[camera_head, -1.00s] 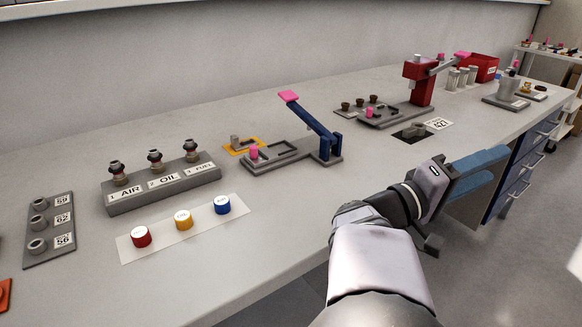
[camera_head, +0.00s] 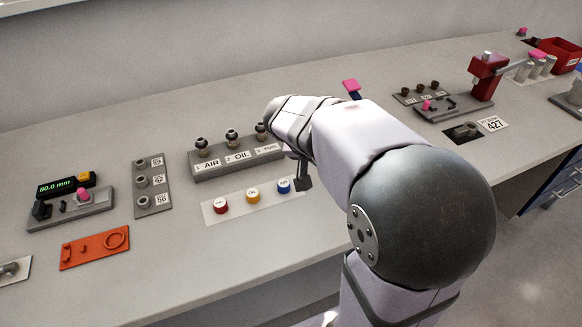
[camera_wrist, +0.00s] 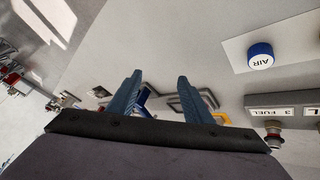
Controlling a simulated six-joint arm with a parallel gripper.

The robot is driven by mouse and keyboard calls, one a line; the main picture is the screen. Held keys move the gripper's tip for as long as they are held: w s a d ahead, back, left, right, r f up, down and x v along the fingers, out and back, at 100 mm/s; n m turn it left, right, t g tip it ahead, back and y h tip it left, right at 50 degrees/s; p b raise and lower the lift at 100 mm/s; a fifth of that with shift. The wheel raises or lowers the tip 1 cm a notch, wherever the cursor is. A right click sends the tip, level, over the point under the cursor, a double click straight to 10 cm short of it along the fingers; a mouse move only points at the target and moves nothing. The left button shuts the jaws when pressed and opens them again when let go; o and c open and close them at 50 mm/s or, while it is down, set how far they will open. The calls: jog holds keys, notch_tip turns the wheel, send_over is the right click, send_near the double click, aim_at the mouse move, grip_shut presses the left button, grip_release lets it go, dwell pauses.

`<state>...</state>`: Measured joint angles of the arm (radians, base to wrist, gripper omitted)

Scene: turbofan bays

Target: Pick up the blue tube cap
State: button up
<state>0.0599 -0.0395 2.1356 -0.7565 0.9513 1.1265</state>
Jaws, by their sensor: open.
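The blue tube cap (camera_head: 284,186) stands on a white strip (camera_head: 238,207) at the right end of a row, beside a yellow cap (camera_head: 253,196) and a red cap (camera_head: 221,206).
A grey block (camera_head: 237,158) labelled AIR, OIL and FUEL with several fittings stands behind the caps. A grey plate with rings (camera_head: 153,186) and an orange tray (camera_head: 94,247) lie left. A red press (camera_head: 488,77) stands at right. Bench in front of the strip is clear.

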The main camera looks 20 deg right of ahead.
aim_at(283, 183)
jog(key=w+a+r+t+y+p, duration=0.1)
jog(key=w+a+y, duration=0.1)
jog(key=a, duration=0.5)
jog(key=w+a+y+p, duration=0.1)
jog(key=w+a+y, duration=0.1)
jog(key=a, duration=0.5)
jog(key=shift+s+d+p+x, duration=0.15)
jog(key=shift+p+x, duration=0.2)
jog(key=shift+x, duration=1.45)
jog(key=shift+s+d+p+x, duration=0.15)
jog(key=shift+p+x, duration=0.2)
jog(key=shift+x, duration=1.45)
jog(key=shift+c, duration=0.7)
jog(key=c, duration=1)
